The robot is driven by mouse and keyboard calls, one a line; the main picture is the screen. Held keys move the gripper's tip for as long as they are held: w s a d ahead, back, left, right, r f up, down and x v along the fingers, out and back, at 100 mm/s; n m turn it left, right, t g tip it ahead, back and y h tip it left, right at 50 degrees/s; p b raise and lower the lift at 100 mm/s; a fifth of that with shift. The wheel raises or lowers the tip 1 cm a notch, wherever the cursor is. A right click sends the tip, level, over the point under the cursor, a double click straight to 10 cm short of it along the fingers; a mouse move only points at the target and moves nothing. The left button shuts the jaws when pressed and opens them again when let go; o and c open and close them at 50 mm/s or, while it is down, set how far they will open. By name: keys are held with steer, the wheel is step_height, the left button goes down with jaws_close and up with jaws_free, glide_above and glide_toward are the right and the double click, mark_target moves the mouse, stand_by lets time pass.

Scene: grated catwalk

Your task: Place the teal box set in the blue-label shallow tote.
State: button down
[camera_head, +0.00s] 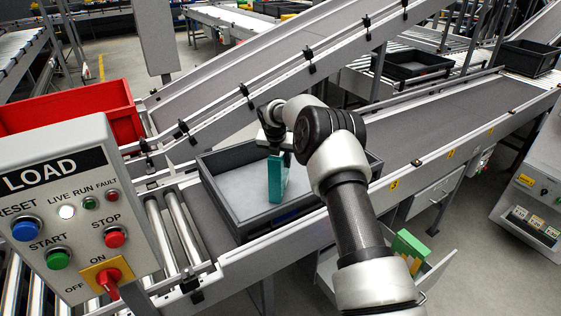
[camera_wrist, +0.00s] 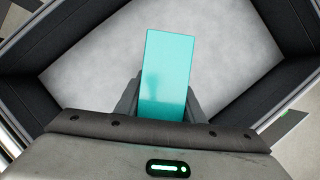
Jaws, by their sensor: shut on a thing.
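The teal box set (camera_head: 277,179) is an upright, slim teal block in the head view. My gripper (camera_head: 274,150) is shut on its upper part. In the wrist view the teal box set (camera_wrist: 166,75) stands between the two dark fingers of my gripper (camera_wrist: 163,98). A shallow dark grey tote (camera_head: 222,205) with a light grey floor lies on the conveyor under the box. A bit of blue shows on its near wall, partly behind my arm. The wrist view shows the tote's wall (camera_wrist: 50,60) around the box. I cannot tell whether the box touches the floor.
A control panel (camera_head: 75,210) stands at the left, with a red bin (camera_head: 75,115) behind it. An inclined conveyor (camera_head: 290,65) runs behind the tote. A lower drawer (camera_head: 432,270) holds a green box (camera_head: 408,247). The belt (camera_head: 450,120) right of the tote is clear.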

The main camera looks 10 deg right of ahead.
steer(key=c, duration=1.2)
jaws_free()
steer(key=shift+f, duration=0.1)
